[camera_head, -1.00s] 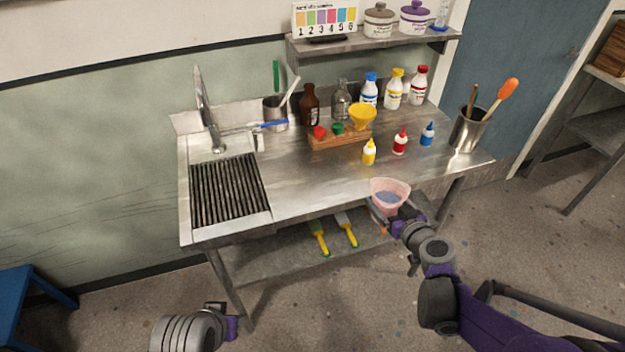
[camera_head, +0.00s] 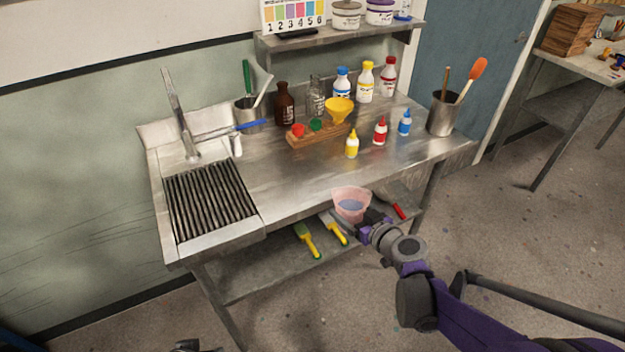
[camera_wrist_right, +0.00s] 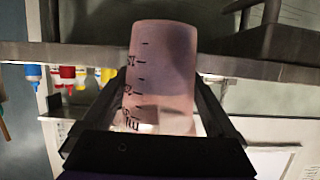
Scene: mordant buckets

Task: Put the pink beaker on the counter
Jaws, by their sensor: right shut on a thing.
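The pink beaker (camera_head: 351,207) is translucent, with a bluish patch visible inside it. My right gripper (camera_head: 364,219) is shut on it and holds it at the front edge of the steel counter (camera_head: 290,175). In the head view the beaker overlaps the counter's front edge; I cannot tell its exact height or gap. In the right wrist view the beaker (camera_wrist_right: 163,75) fills the space between the two dark fingers (camera_wrist_right: 150,105), its dark graduation marks showing. Of my left arm only a small dark part shows at the bottom edge of the head view; its gripper is not clearly visible.
Small yellow (camera_head: 351,144), red (camera_head: 380,131) and blue (camera_head: 404,122) bottles stand on the counter behind the beaker. A sink grate (camera_head: 210,203) fills the left end. The counter's front middle is clear.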

